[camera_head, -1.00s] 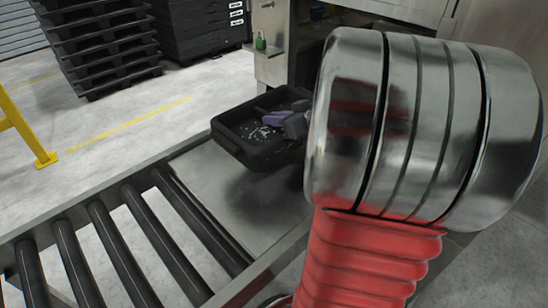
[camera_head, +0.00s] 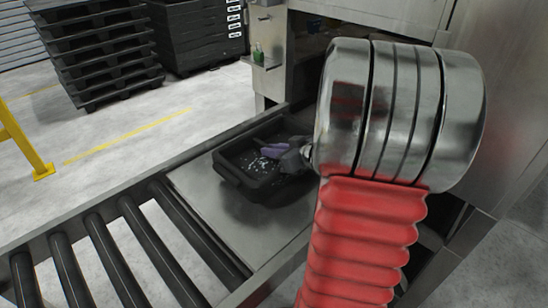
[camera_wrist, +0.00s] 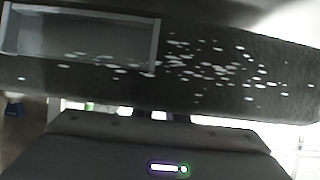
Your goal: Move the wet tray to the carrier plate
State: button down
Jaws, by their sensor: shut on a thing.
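The wet tray (camera_head: 235,168) is a black, shallow, open tray with white droplets on its floor. In the head view it is just above or on the flat metal carrier plate (camera_head: 195,180); I cannot tell whether they touch. My gripper (camera_head: 288,152), grey and purple, reaches over the tray's right side and is shut on it. My arm hides part of the grip and the tray's right end. In the wrist view the tray's dark speckled surface (camera_wrist: 215,70) fills the upper part, with the gripper (camera_wrist: 160,116) below it.
Black rollers (camera_head: 125,240) run along the conveyor at the lower left of the plate. The steel washer housing (camera_head: 365,22) stands behind and to the right. Stacked black pallets (camera_head: 100,55) and a yellow rail (camera_head: 22,140) are on the floor beyond.

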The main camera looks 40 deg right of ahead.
jog(key=shift+f, duration=1.5)
jog(key=shift+f, duration=0.15)
jog(key=c, duration=1.8)
grip_release()
jog(key=shift+o, duration=0.2)
jog(key=shift+s+r, duration=0.1)
jog(key=shift+r, duration=0.1)
jog(key=v, duration=1.1)
jog(key=shift+s, duration=0.35)
jog(key=shift+r, duration=0.15)
